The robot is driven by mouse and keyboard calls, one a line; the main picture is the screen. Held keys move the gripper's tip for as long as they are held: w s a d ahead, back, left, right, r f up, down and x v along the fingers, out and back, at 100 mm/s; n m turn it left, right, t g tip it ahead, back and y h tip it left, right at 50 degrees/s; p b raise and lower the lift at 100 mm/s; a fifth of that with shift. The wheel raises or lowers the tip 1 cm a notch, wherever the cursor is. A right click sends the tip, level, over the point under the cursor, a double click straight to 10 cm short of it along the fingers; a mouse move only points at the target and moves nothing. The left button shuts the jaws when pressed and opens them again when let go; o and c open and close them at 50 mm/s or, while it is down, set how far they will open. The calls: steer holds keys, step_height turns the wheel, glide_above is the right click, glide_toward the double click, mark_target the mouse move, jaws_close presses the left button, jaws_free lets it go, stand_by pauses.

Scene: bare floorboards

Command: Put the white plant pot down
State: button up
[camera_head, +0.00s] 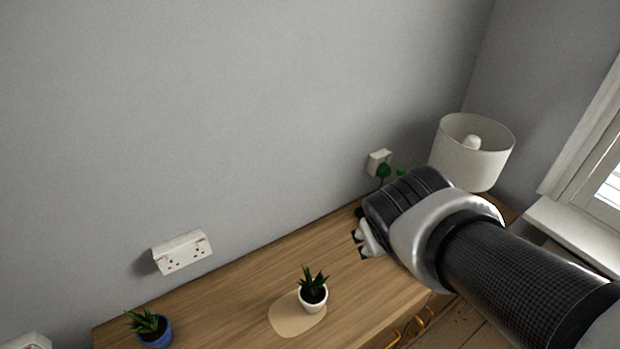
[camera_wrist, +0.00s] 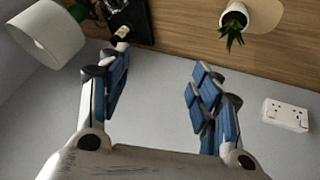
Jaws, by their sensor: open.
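The white plant pot (camera_head: 313,298) with a spiky green plant stands upright on a pale round mat (camera_head: 290,318) on the wooden table (camera_head: 240,290). It also shows in the wrist view (camera_wrist: 235,14) at the top, upside down in the picture, apart from my fingers. My gripper (camera_head: 362,240) is up and to the right of the pot in the head view. In the wrist view my gripper (camera_wrist: 155,95) has its two blue-padded fingers wide apart with nothing between them.
A blue pot (camera_head: 155,332) with a plant stands at the table's left. A white lamp (camera_head: 472,152) stands at the far right, beyond my arm. Double sockets (camera_head: 182,252) are on the grey wall. A dark object (camera_wrist: 125,20) lies near the lamp in the wrist view.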

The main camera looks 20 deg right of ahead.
steer(key=s+a+r+g+y, duration=0.1)
steer(key=s+a+y, duration=0.2)
steer(key=s+a, duration=0.6)
steer(key=shift+s+a+r+m, duration=0.2)
steer(key=shift+s+m, duration=0.1)
steer(key=shift+s, duration=0.1)
steer(key=shift+f, duration=0.1)
